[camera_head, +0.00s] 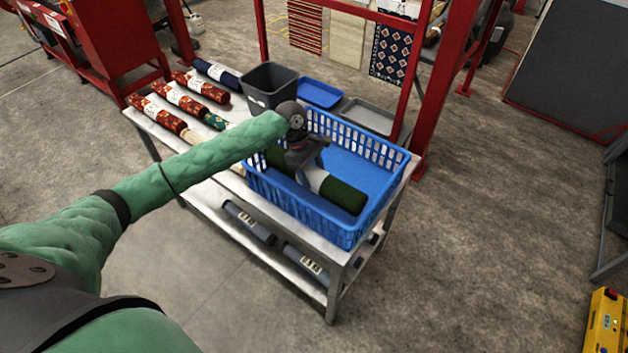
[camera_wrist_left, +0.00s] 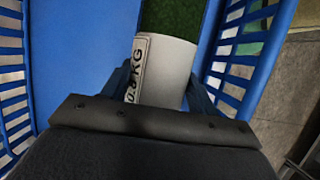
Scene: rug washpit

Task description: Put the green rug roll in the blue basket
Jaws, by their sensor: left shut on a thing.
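The green rug roll (camera_head: 343,195) lies inside the blue basket (camera_head: 279,198), lengthwise along it. It has a white band around its middle. In the left wrist view the roll's green end (camera_wrist_left: 172,18) and the white label (camera_wrist_left: 165,70) reading 0.8 KG show between the basket's walls. My left gripper (camera_head: 308,172) is down in the basket, shut on the roll at its white band. The wrist view shows its fingers (camera_wrist_left: 160,88) on both sides of the band. Part of the roll is hidden behind my gripper. My right gripper is in neither view.
The basket stands at the near right end of a white table (camera_head: 213,195). Red-patterned rolls (camera_head: 180,97), a dark bin (camera_head: 270,84), a small blue tray (camera_head: 320,93) and a grey tray (camera_head: 367,115) share the top. A red frame post (camera_head: 446,85) stands behind the table.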

